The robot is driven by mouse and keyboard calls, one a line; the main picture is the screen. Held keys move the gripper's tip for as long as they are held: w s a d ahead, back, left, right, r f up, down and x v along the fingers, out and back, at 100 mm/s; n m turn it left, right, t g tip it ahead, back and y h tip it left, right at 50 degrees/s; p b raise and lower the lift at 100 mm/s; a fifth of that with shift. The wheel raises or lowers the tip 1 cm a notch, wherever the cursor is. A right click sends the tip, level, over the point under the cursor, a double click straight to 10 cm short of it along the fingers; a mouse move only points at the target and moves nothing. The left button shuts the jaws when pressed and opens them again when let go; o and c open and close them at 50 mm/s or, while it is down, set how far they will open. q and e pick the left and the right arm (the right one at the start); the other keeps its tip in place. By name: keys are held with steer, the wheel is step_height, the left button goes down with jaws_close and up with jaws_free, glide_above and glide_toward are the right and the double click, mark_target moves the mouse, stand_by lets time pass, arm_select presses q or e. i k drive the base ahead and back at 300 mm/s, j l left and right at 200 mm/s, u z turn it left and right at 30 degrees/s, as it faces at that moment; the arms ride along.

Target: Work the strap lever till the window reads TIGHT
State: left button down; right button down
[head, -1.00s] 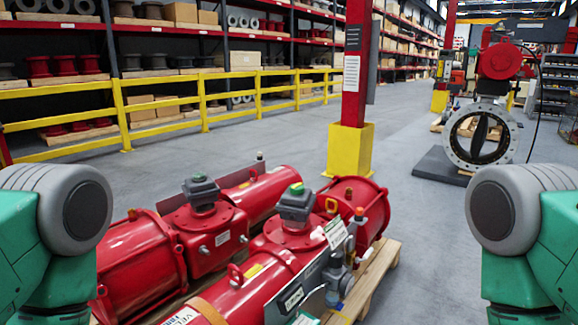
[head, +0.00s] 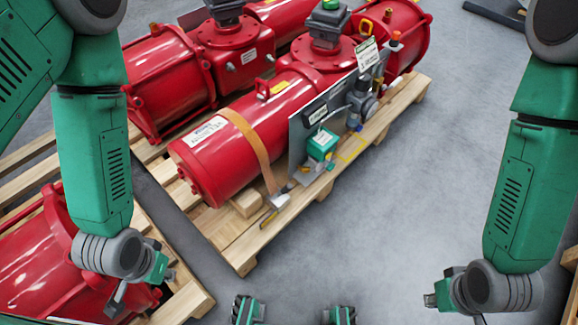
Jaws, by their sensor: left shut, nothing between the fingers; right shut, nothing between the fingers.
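An orange strap (head: 250,143) runs over the near red actuator cylinder (head: 222,152) on a wooden pallet. No window lettering can be read at this size. My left gripper (head: 152,280) is shut and empty, left of the strap lever and well apart from it, above another red actuator. My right gripper (head: 440,298) is shut and empty, to the right over the floor, also well apart from the lever.
A teal box (head: 322,144) and a grey plate (head: 300,135) stand beside the cylinder, close to the strap fitting. The pallet (head: 232,236) sticks out past the fitting. Grey floor (head: 385,215) is clear right of the pallet. Another red actuator (head: 35,255) lies at lower left.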

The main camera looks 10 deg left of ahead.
mark_target(284, 190)
steer(key=i+l+u, duration=0.1)
steer(key=u, duration=0.3)
steer(key=l+u, duration=0.15)
steer(key=u, duration=0.25)
steer(key=l+u, duration=0.2)
steer(key=u, duration=0.2)
steer(key=l+u, duration=0.3)
steer(key=l, duration=0.9)
steer(key=l+u, duration=0.3)
steer(key=l, duration=0.9)
